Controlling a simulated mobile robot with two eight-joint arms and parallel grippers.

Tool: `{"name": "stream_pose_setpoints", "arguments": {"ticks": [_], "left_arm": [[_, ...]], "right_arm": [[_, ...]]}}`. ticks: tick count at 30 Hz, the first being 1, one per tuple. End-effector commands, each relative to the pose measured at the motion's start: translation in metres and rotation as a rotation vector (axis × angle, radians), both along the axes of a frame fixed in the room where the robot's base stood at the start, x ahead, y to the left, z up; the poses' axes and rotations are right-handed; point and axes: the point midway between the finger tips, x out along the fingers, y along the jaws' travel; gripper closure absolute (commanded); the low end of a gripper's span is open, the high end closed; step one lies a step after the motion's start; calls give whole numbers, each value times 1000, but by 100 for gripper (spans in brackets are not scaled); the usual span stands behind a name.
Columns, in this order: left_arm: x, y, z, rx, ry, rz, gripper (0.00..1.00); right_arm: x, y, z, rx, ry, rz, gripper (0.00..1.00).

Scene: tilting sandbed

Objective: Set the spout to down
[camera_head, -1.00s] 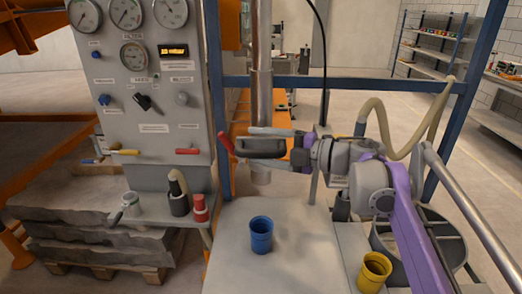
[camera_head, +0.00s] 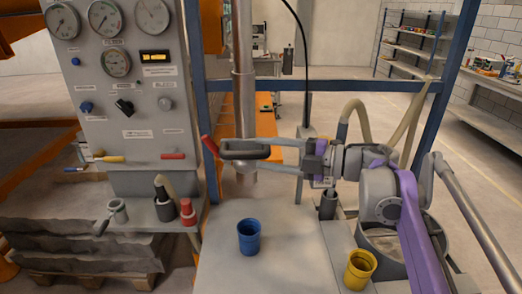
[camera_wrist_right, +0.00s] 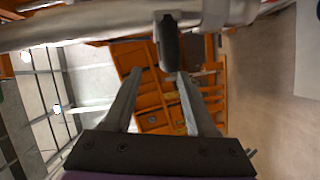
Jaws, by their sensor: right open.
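The spout (camera_head: 246,173) is the short grey end below the vertical metal pipe (camera_head: 243,70), and it points down. A dark grey looped handle (camera_head: 238,153) sits around the pipe just above it, with a red-tipped lever (camera_head: 209,146) at its left. My right gripper (camera_head: 264,154) is open at the right of the handle, its fingers pointing left. In the right wrist view the pipe (camera_wrist_right: 80,27) crosses the top, and the dark handle (camera_wrist_right: 168,45) shows end-on, beyond and between the open fingertips (camera_wrist_right: 160,75). I cannot tell whether they touch it. My left gripper is out of view.
A gauge panel (camera_head: 125,105) stands at the left. A blue cup (camera_head: 249,238) stands on the grey tabletop (camera_head: 275,268), and a yellow cup (camera_head: 360,270) at its right. Blue frame posts (camera_head: 201,110) and a hose (camera_head: 358,120) surround the pipe.

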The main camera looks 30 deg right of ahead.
Motion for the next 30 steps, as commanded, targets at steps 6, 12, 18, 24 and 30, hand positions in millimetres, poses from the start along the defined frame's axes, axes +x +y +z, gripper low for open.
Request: {"name": "stream_pose_setpoints", "arguments": {"ticks": [6, 12, 18, 24, 30], "left_arm": [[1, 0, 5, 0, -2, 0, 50], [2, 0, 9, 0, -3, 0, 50], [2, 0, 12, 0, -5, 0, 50], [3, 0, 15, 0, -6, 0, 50], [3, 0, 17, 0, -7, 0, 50]], "right_arm": [[-13, -10, 2, 0, 0, -2, 43], [-24, -18, 3, -1, 0, -3, 43], [-35, -26, 4, -1, 0, -3, 43], [-46, -35, 5, 0, 0, -2, 43], [-53, -39, 5, 0, 0, -1, 43]]}}
